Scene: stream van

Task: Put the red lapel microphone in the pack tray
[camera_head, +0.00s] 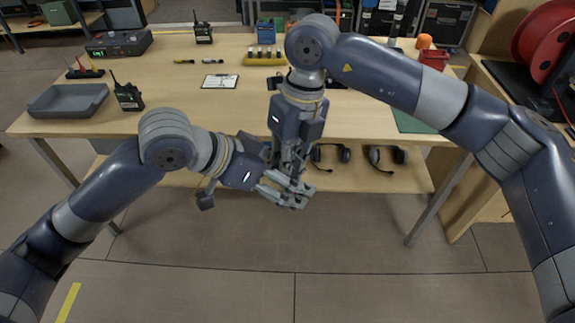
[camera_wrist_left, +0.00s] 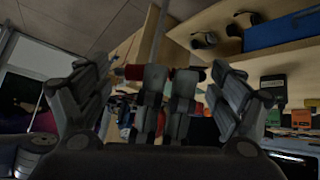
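The grey pack tray (camera_head: 68,100) sits at the left end of the table and looks empty. My left gripper (camera_head: 285,190) is in front of the table's front edge; in the left wrist view its fingers are spread wide and it is open. My right gripper (camera_head: 291,160) points down and meets it there. In the left wrist view, the right gripper's fingers (camera_wrist_left: 167,95) are between the left fingers, across a small red piece, seemingly the red lapel microphone (camera_wrist_left: 133,72). The grippers hide it in the head view.
A walkie-talkie (camera_head: 128,96) stands right of the tray. A clipboard (camera_head: 220,81), a yellow holder (camera_head: 265,58) and a red bin (camera_head: 434,59) are on the table. Headsets (camera_head: 387,157) lie on the lower shelf. The table's front middle is clear.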

